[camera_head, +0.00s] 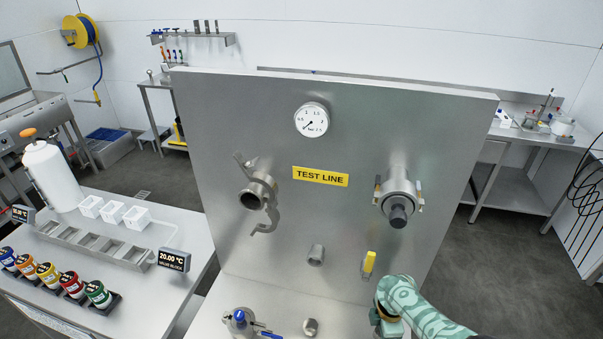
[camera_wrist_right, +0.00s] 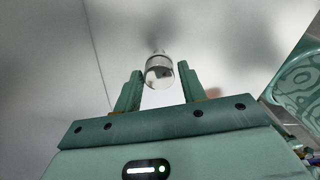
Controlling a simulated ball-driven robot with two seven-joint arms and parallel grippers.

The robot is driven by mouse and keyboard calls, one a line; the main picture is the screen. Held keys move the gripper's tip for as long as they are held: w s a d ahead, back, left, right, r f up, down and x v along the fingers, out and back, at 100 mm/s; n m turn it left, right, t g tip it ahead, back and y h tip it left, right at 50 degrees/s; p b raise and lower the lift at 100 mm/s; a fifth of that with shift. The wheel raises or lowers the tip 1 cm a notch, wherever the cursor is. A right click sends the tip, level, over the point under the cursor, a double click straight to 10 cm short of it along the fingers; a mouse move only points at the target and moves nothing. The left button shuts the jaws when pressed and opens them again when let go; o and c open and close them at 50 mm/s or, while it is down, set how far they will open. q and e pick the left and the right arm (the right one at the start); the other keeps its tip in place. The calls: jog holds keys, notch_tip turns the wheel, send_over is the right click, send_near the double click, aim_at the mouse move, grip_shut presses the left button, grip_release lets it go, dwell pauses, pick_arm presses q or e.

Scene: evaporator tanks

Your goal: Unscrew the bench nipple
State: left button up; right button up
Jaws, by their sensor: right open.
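A short grey metal fitting (camera_head: 310,326) stands on the steel bench top at the bottom of the head view; I take it as the bench nipple. A similar stub (camera_head: 316,255) sticks out of the upright panel above it. My right arm comes in from the lower right, its wrist to the right of the bench fitting, with its fingers hidden. In the right wrist view my right gripper (camera_wrist_right: 160,68) is open. A shiny round metal piece (camera_wrist_right: 159,77) shows between its fingers, with gaps on both sides; I cannot tell for certain which fitting it is. My left gripper is out of view.
The TEST LINE panel (camera_head: 335,125) carries a gauge (camera_head: 311,120), a clamp fitting (camera_head: 257,195), a capped port (camera_head: 397,202) and a yellow-handled valve (camera_head: 369,263). A blue-handled valve (camera_head: 240,318) stands left of the bench fitting. A side bench with colored jars is at left.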

jog(key=m, duration=1)
jog(key=shift+m, duration=0.3)
jog(key=m, duration=0.4)
grip_shut()
jog(key=n, duration=0.3)
jog(key=shift+n, duration=0.9)
jog(key=n, duration=0.3)
jog(key=shift+n, duration=1.1)
